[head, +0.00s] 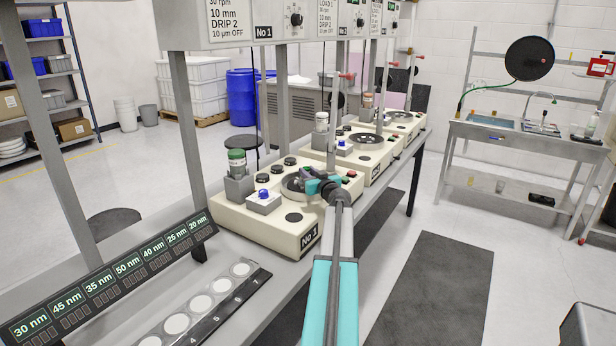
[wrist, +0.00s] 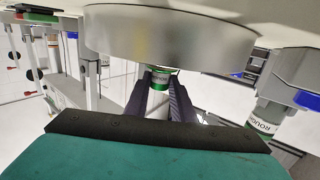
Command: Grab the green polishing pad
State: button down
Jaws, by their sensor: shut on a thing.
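My gripper (head: 318,186) is low over the round plate (head: 294,188) of the No 1 machine in the head view. In the wrist view its two dark fingers (wrist: 160,90) are closed around a small green piece (wrist: 160,80) with a pale label, which I take as the green polishing pad. That piece sits against a broad grey disc (wrist: 165,38). The gripper hides the held piece in the head view. I cannot tell whether the disc is part of it.
A green-topped bottle (head: 237,160) stands on a grey holder left of the plate; its label shows in the wrist view (wrist: 266,122). A blue-knobbed box (head: 263,201) is near it. Uprights flank the machine. A sample strip (head: 215,300) lies on the bench at front left.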

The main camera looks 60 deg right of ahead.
jog(key=shift+r, duration=0.75)
jog(key=s+a+r+b, duration=0.2)
jog(key=s+a+b, duration=0.2)
jog(key=s+a, duration=0.5)
jog(key=a, duration=0.4)
jog(key=shift+r, duration=0.15)
jog(key=shift+s+a, duration=0.1)
